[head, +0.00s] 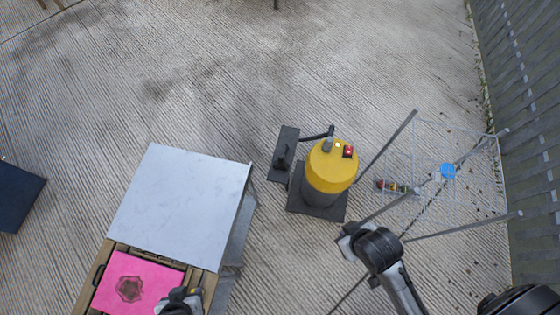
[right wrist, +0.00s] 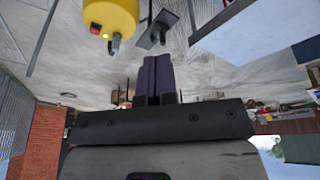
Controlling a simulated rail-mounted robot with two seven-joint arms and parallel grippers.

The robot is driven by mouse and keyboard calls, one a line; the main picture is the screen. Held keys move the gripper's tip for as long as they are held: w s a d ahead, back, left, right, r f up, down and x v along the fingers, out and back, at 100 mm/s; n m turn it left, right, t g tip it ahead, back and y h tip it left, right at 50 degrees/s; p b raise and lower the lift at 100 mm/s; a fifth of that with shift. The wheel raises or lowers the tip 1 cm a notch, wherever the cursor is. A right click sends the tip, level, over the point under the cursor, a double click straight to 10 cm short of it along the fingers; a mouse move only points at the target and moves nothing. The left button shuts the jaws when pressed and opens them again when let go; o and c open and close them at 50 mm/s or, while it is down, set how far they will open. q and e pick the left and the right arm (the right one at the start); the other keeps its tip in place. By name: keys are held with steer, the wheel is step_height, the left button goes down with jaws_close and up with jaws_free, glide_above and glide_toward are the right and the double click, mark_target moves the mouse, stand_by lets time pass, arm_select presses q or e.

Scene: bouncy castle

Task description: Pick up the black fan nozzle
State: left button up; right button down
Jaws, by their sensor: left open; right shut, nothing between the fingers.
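A black piece that looks like the fan nozzle (head: 283,156) sits on a dark flat plate (head: 288,136), left of the yellow-topped blower (head: 331,168). A black hose runs from the blower toward it. In the right wrist view, the nozzle and plate (right wrist: 158,34) show beyond the fingers, beside the blower (right wrist: 113,18). My right gripper (right wrist: 158,62) is shut and empty, apart from the nozzle. My left gripper (head: 182,293) is open at the bottom of the head view, by the pink cloth, away from the nozzle; its fingertips are hard to make out.
A pale-topped table (head: 180,200) stands left of the blower. Beside it, a pink cloth (head: 155,277) bears a dark hexagonal mark or object. A wire drying rack (head: 465,165) with a blue item stands at right, near a fence (head: 520,120). The ground beyond the blower is clear.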

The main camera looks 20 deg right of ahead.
steer(key=c, duration=0.7)
jaws_free()
steer(key=shift+a, duration=0.1)
steer(key=shift+o, duration=0.2)
steer(key=shift+w, duration=0.1)
